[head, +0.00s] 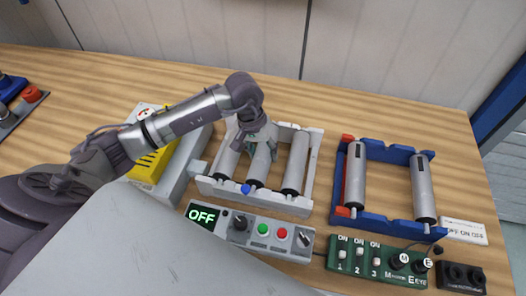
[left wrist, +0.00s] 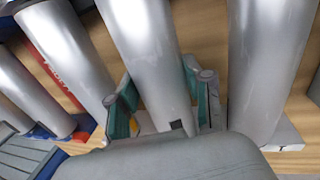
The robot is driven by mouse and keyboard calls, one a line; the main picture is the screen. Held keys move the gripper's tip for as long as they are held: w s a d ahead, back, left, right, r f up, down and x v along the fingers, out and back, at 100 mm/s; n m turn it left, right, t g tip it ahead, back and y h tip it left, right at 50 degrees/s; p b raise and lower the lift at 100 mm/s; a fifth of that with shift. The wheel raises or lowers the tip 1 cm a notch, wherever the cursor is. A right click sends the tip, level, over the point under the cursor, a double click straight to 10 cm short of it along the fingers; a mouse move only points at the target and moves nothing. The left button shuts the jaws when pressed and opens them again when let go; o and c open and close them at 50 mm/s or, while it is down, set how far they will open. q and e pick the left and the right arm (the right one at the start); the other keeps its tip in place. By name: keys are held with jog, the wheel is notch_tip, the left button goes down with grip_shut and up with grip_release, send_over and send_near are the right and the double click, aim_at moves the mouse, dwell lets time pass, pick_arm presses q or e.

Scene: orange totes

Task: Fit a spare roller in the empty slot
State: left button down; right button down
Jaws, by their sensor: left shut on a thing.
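My left gripper (head: 261,143) is shut on the middle grey roller (head: 259,170) of the white tray (head: 262,203). In the left wrist view the teal fingers (left wrist: 165,105) lie on either side of this roller (left wrist: 145,55). I cannot tell whether it is raised off the tray. Two other rollers, a left one (head: 229,155) and a right one (head: 296,160), lie beside it. The blue rack (head: 385,224) to the right holds a left roller (head: 356,178) and a right roller (head: 423,188), with an empty slot between them. My right gripper is not in view.
A control panel (head: 250,234) with an OFF display stands in front of the tray. A green switch box (head: 378,264) and a black socket block (head: 461,277) stand in front of the rack. A yellow-faced box (head: 153,166) is left of the tray. The wood table behind the rack is clear.

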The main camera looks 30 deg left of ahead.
pick_arm(q)
jog(key=shift+f, duration=0.15)
jog(key=shift+c, duration=1.9)
grip_release()
jog(key=v, duration=1.2)
